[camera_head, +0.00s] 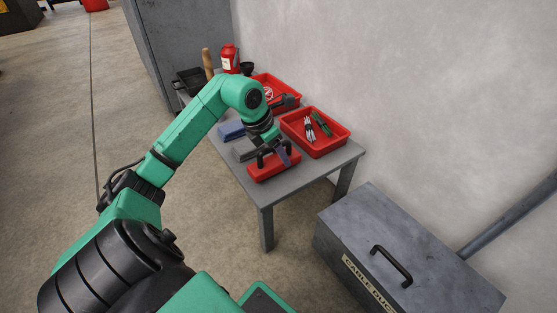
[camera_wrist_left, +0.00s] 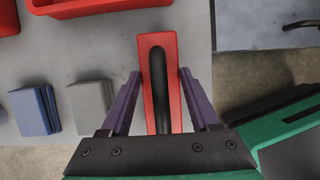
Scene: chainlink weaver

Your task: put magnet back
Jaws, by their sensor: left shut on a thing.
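The magnet (camera_head: 262,174) is a red block with a black bar handle on top. It is at the front end of the grey table (camera_head: 274,190). My left gripper (camera_head: 273,150) comes down over it from above. In the left wrist view, the purple fingers of my left gripper (camera_wrist_left: 160,78) stand on either side of the red magnet (camera_wrist_left: 162,44), shut on it, with the black handle running lengthwise between them. I cannot tell whether the magnet's underside touches the table. My right gripper is not in view.
A red tray (camera_head: 342,137) with cable bundles stands behind the magnet, another red tray (camera_head: 289,83) farther back. Blue (camera_wrist_left: 33,110) and grey (camera_wrist_left: 90,104) stacks lie beside the magnet. A grey metal box (camera_head: 350,222) is on the floor at right, and a wall stands behind.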

